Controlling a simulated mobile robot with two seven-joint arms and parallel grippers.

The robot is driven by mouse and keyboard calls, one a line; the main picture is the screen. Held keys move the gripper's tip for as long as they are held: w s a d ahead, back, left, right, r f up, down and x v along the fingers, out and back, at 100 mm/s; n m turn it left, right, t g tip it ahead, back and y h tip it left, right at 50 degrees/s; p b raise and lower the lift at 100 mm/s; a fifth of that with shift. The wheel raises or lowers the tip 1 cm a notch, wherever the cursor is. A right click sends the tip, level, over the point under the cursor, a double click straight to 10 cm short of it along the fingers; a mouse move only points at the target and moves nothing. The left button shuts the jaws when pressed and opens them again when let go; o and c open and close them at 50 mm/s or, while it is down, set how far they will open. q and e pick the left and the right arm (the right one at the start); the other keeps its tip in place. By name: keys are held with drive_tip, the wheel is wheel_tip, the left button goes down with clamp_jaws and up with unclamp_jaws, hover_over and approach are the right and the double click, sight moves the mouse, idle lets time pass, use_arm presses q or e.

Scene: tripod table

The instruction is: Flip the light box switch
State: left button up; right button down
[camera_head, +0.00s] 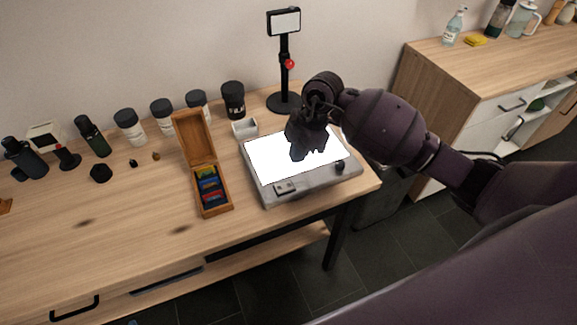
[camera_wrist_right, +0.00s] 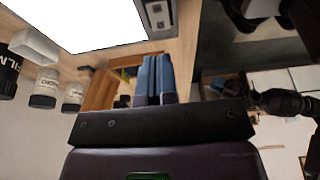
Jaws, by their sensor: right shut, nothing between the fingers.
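The light box (camera_head: 258,174) lies on the table's right part, its top panel glowing white. A small switch plate (camera_head: 285,188) sits on its front left rim, and a dark round knob (camera_head: 340,167) on its front right rim. In the wrist view the bright panel (camera_wrist_right: 75,18) fills the top left, with the switch plate (camera_wrist_right: 158,16) on the rim just beyond my fingertips. My right gripper (camera_head: 298,156) is over the lit panel, up and back from the switch; its shut, empty fingers (camera_wrist_right: 156,60) show in the wrist view. The gap to the switch cannot be judged exactly. My left gripper is out of view.
An open wooden box (camera_head: 216,208) with coloured items stands left of the light box. A small white dish (camera_head: 244,129), a black canister (camera_head: 233,100) and a black stand (camera_head: 284,70) are behind. Several jars line the wall. The table's front left is mostly clear.

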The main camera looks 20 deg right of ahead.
drive_tip(key=v, duration=0.5)
drive_tip(key=shift+d+f, duration=0.15)
drive_tip(key=shift+d, duration=0.2)
